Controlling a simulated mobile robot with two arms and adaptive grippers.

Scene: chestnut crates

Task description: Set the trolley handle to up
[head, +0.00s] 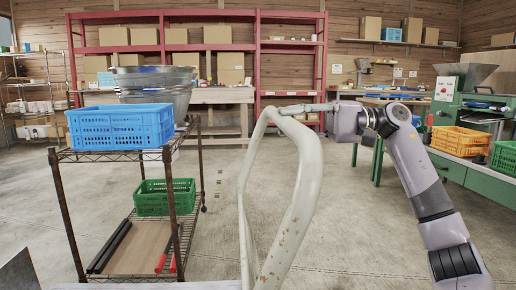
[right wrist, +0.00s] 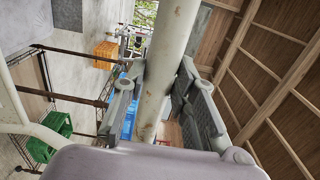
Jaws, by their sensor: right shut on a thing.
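The trolley handle (head: 306,182) is a chipped, off-white bent tube. It rises from the bottom middle of the head view and stands roughly upright, with its top bend at about the height of the crate shelf behind. My right gripper (head: 291,109) comes in from the right and is shut on the tube near its top. In the right wrist view the tube (right wrist: 168,62) runs between the two fingers of the right gripper (right wrist: 162,108). The trolley's deck is not clearly in view. My left gripper does not show.
A wire rack (head: 186,140) at left holds a blue crate (head: 120,127), metal bowls (head: 153,84) and a green crate (head: 164,197). A green workbench (head: 455,172) with an orange crate (head: 461,140) stands at right. Red shelving (head: 160,47) lines the back. Concrete floor between is clear.

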